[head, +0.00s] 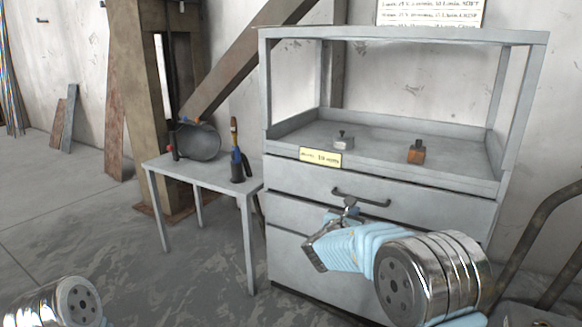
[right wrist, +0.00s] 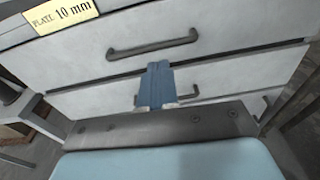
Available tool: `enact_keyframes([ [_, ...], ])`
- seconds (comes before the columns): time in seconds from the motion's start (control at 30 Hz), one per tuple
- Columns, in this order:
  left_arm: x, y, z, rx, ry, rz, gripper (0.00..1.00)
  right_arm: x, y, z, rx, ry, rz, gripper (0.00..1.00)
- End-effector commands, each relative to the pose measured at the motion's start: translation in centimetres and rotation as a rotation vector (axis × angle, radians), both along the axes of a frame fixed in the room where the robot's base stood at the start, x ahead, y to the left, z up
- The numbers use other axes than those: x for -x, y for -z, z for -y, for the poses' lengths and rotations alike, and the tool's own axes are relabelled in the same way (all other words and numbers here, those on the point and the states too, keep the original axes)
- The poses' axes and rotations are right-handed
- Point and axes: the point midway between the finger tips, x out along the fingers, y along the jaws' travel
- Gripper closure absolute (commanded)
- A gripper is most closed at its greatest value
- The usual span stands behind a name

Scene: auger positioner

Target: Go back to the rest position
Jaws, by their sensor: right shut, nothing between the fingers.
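My right gripper (head: 349,205) is raised in front of the grey cabinet (head: 290,215), close to its upper drawer handle in the head view. In the right wrist view its blue fingers (right wrist: 157,70) are together with nothing between them. They point toward the drawer fronts, and the handle (right wrist: 152,46) shows beyond them. The drawers look shut. I cannot tell the exact gap between fingertips and cabinet. My left gripper is not in view; only a metal part of my left arm shows at the lower left of the head view.
On the cabinet's shelf stand a small grey metal piece (head: 343,142) and an orange-brown block (head: 416,152). A small table (head: 205,172) at left holds a dark round mask-like object (head: 198,143) and a torch-like tool (head: 238,160). Bare floor lies left of the table. Dark tubular rails (head: 545,225) stand at right.

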Motion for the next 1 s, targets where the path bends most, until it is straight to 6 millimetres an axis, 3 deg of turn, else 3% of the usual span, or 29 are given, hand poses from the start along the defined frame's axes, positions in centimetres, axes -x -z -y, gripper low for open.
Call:
enact_keyframes([
  [0.17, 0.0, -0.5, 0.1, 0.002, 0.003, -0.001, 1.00, 4.0, 12.4, 1.3, -0.343, 0.109, -0.223, 1.00],
  [0.2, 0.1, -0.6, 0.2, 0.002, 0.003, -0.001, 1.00, 5.6, 15.7, 1.2, -0.447, 0.152, -0.276, 1.00],
  [0.27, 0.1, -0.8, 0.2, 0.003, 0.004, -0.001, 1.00, 8.5, 20.2, 0.8, -0.607, 0.228, -0.351, 1.00],
  [0.4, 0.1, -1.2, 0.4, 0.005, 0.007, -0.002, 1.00, 16.6, 29.2, -1.7, -1.013, 0.485, -0.485, 1.00],
  [0.5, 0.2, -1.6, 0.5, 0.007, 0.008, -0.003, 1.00, 23.4, 34.0, -4.9, -1.336, 0.769, -0.524, 1.00],
  [0.6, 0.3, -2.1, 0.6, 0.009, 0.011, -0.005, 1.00, 30.3, 36.8, -9.0, -1.681, 1.183, -0.456, 1.00],
  [0.7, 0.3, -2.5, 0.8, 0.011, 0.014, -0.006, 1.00, 34.6, 37.7, -11.7, -1.913, 1.604, -0.253, 1.00],
  [0.83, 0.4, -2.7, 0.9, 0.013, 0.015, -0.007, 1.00, 37.7, 38.0, -12.6, -2.025, 1.996, 0.074, 1.00],
  [1.0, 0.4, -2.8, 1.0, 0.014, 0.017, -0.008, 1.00, 39.3, 38.3, -12.2, -2.032, 2.201, 0.329, 1.00],
])
